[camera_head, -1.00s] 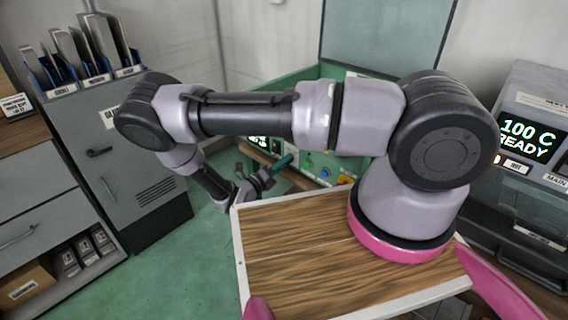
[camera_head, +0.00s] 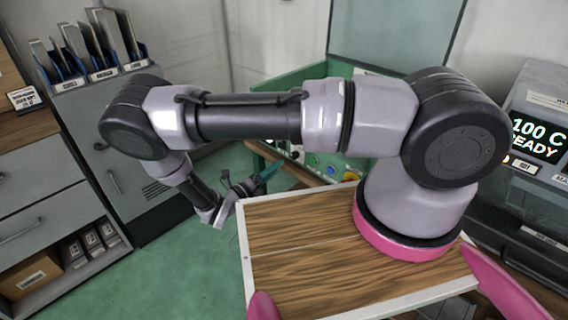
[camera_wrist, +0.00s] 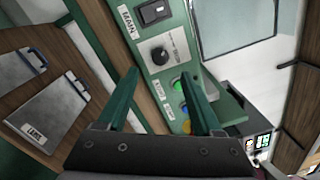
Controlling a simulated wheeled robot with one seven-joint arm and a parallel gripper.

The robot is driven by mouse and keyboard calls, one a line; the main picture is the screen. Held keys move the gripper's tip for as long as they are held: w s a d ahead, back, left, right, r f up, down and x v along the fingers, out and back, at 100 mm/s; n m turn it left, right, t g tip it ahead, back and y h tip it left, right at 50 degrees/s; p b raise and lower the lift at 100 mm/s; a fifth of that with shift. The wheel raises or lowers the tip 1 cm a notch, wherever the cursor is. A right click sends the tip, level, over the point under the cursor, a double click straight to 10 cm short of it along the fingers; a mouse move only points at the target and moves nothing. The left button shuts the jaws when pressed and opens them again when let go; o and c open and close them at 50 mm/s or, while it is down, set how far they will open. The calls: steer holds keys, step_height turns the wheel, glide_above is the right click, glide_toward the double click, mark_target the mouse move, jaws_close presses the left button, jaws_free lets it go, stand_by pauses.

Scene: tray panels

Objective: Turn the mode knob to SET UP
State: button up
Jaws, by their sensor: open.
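The mode knob (camera_wrist: 159,55) is a round dark knob with a pale pointer mark on a light grey-green panel (camera_wrist: 150,34) in the wrist view. The small lettering around it is too blurred to read, so its setting is unclear. My gripper (camera_wrist: 160,74) has two green fingers spread apart, with nothing between them. In the wrist picture the knob appears just beyond the fingertips, between their lines. In the head view my gripper (camera_head: 262,182) is beside the green-framed panel box (camera_head: 346,160). The knob cannot be made out clearly there.
A MAIN rocker switch (camera_wrist: 154,12) sits above the knob. Green (camera_wrist: 180,85), blue and yellow buttons lie below it. A grey cabinet (camera_head: 110,150) stands left. A machine reading 100 C READY (camera_head: 538,138) stands right.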

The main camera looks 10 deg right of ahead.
steer(key=shift+v, duration=1.55)
